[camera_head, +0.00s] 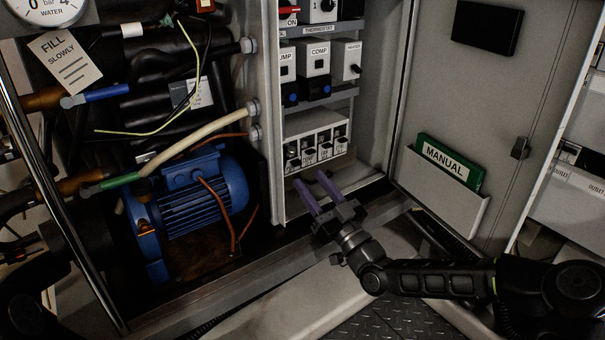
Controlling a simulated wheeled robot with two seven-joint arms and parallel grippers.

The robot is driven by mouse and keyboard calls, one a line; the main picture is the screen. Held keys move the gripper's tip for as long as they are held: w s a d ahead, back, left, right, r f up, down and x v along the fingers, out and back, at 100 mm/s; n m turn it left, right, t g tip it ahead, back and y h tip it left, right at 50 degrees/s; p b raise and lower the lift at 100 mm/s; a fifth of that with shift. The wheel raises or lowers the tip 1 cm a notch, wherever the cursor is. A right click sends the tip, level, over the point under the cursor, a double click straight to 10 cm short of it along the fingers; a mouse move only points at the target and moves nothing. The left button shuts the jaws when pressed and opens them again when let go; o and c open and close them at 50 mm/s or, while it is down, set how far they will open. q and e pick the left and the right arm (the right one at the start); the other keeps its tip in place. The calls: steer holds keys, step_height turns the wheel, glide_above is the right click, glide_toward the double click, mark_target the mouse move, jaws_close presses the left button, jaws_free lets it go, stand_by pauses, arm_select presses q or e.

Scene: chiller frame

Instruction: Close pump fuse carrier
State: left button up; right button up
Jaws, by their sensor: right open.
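A row of small white fuse carriers (325,151) sits low in the open control cabinet, under the relay shelf. The leftmost carrier (291,158) looks darker at its front than the others. The labels are too small to read, so I cannot tell which is the pump's or how far any stands open. My right gripper (310,180), with purple fingers, is open and empty. It is just below and in front of the row, its fingers pointing up toward the carriers, apparently apart from them. My left gripper is out of view.
Above the row are white relay modules (315,60) and switches. The cabinet door (455,90) stands open at the right, with a green manual (449,162) in its pocket. A blue pump motor (200,190) and hoses fill the left. The cabinet's lower sill lies beneath my right gripper.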

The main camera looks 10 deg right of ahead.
mark_target(291, 163)
steer(key=shift+b+x, duration=0.35)
steer(key=shift+x, duration=1.8)
steer(key=shift+c, duration=0.4)
jaws_close()
